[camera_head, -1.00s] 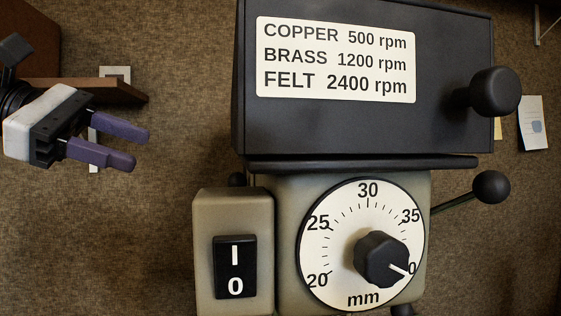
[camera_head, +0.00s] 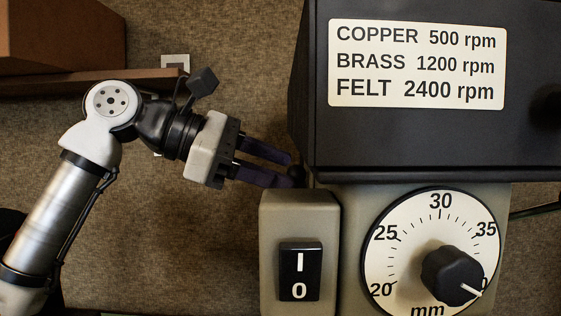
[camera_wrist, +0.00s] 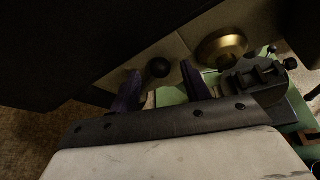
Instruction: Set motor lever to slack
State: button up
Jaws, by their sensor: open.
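A small black ball knob (camera_head: 297,175) shows at the left side of the grey-green machine, behind the switch box. I cannot tell for sure that it is the motor lever; its stem is mostly hidden. My gripper (camera_head: 289,168) has two purple fingers, is open, and reaches right with its fingertips close to this knob. In the wrist view, a black ball knob (camera_wrist: 158,68) appears between the open fingers; I cannot tell whether they touch it. At the machine's right side, a thin dark rod (camera_head: 535,210) runs out of the picture.
The black motor cover (camera_head: 400,145) with its rpm label overhangs the dial (camera_head: 398,262) and the I/0 rocker switch (camera_head: 300,272). The wrist view shows a brass round part (camera_wrist: 221,48) and a green surface (camera_wrist: 210,82). A brown shelf (camera_head: 80,84) is at the upper left.

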jog(key=shift+w+d+f, duration=0.15)
jog(key=shift+d+f, duration=0.1)
jog(key=shift+d, duration=0.35)
